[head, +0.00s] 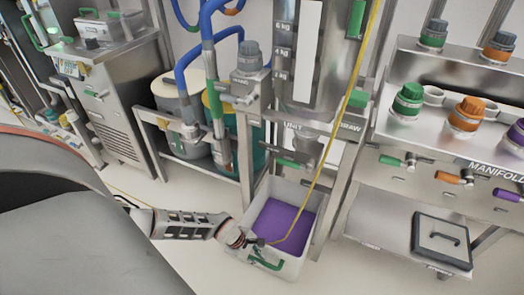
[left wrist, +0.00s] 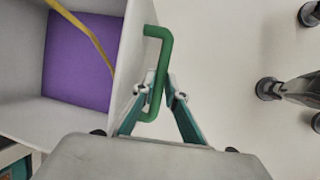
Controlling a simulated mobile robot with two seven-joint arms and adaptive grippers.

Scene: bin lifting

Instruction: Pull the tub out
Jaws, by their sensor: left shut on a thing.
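The tub (head: 291,268) is a pale grey box with a purple bottom or filling. It stands on the floor under the steel frame, and it also shows at the left of the left wrist view (left wrist: 128,62). A green handle (head: 266,260) is on its near wall, and the handle shows close up in the left wrist view (left wrist: 158,50). My left gripper (head: 254,243) is at that wall. In the left wrist view its fingers (left wrist: 160,85) are shut around the handle. My right gripper is in neither view.
A yellow line (head: 345,110) runs down from above into the tub. Frame legs stand on both sides of the tub. The pale floor (head: 200,265) before the tub looks clear.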

